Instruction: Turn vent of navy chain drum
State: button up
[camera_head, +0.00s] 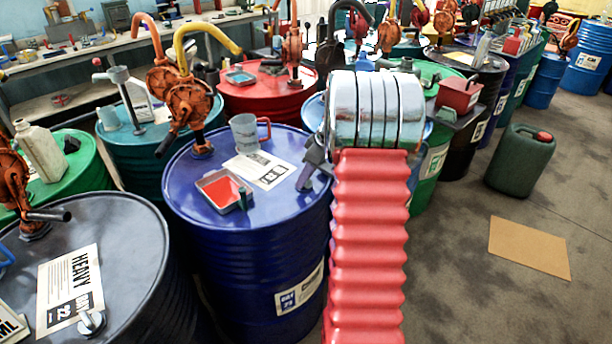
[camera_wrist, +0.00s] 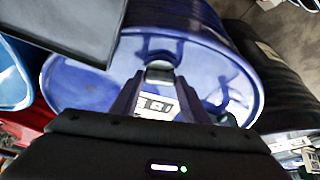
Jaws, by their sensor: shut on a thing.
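The navy chain drum (camera_head: 245,225) stands upright in the middle of the head view, with a label low on its side. In the wrist view its blue top (camera_wrist: 205,65) fills the middle. My gripper (camera_wrist: 160,82) is at the drum's top, its two fingers closing around a small dark and silver vent (camera_wrist: 160,71). In the head view my gripper (camera_head: 312,165) shows only partly at the right side of the top, beside my red arm. The vent cannot be made out there.
The drum's top also bears a red-filled tray (camera_head: 246,203), a clear jug (camera_head: 244,133), a paper sheet (camera_head: 272,174) and a rusty hand pump (camera_head: 187,85) with a yellow hose. A black drum (camera_head: 140,250) stands close left.

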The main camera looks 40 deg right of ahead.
jog(key=shift+m, duration=0.5)
jog(key=m+h, duration=0.1)
jog(key=m, duration=0.2)
jog(key=shift+a+h, duration=0.15)
jog(key=shift+h, duration=0.15)
jog(key=m+h, duration=0.1)
jog(key=m, duration=0.3)
jog(key=shift+a+m+h, duration=0.15)
jog(key=shift+m+h, duration=0.25)
jog(key=shift+w+a+m+g+h, duration=0.1)
jog(key=shift+m+g+h, duration=0.2)
jog(key=shift+m, duration=0.75)
jog(key=shift+a+m+g+h, duration=0.15)
jog(key=shift+m+h, duration=0.25)
jog(key=shift+m, duration=0.65)
jog(key=shift+w+m+g+h, duration=0.15)
jog(key=shift+m+g, duration=0.3)
jog(key=shift+m, duration=0.75)
jog(key=shift+s+m+g+h, duration=0.1)
jog(key=shift+m+g+h, duration=0.25)
jog(key=shift+m, duration=0.85)
jog(key=o, duration=1.1)
jog(key=shift+c, duration=0.2)
